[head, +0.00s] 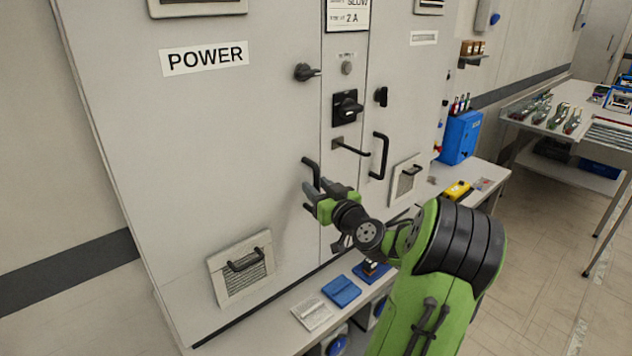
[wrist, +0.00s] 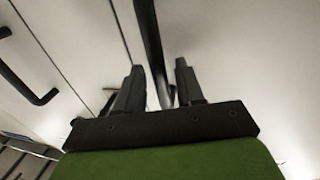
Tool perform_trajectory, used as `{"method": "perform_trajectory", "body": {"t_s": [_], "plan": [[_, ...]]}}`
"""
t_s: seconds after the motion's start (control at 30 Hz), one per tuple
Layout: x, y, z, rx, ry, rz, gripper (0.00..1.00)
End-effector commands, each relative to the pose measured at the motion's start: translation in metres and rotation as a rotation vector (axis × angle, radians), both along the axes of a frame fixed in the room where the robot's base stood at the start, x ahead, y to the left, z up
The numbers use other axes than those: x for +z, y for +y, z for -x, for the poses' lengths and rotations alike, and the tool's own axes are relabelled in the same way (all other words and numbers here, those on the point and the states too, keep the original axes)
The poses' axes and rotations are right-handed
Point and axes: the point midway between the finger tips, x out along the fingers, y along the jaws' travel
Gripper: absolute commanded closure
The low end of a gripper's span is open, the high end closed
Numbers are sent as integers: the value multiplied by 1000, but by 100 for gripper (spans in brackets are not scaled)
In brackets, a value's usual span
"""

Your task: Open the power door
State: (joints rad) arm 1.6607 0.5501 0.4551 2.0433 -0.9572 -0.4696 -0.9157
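The power door (head: 190,130) is the large grey cabinet door under the POWER label (head: 205,58), and it looks closed. Its black handle (head: 314,170) is an upright bar near the door's right edge. A black turn latch (head: 307,72) sits higher up, its lever pointing right. My gripper (head: 314,192) is at the lower part of the handle and partly hides it. In the wrist view, the handle (wrist: 152,45) runs between the two fingers of my gripper (wrist: 158,75). The fingers are apart, with gaps beside the bar.
A black rotary switch (head: 346,107) and a lever (head: 350,147) are on the centre strip. The right door has another handle (head: 380,156). A ledge (head: 275,330) with blue and white items runs below the cabinet. A blue box (head: 461,137) and a table (head: 560,125) stand right.

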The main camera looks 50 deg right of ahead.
Motion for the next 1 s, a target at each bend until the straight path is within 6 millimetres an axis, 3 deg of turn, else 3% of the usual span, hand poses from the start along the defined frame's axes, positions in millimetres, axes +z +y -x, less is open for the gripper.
{"method": "perform_trajectory", "body": {"t_s": [0.1, 0.37, 0.6, 1.0], "plan": [[1, -4, -9, 0, -1, -1, 62], [0, -4, -10, -1, 0, -1, 64], [-1, -4, -10, 0, 0, -1, 100], [-1, -5, -9, -3, 1, 0, 100]]}}
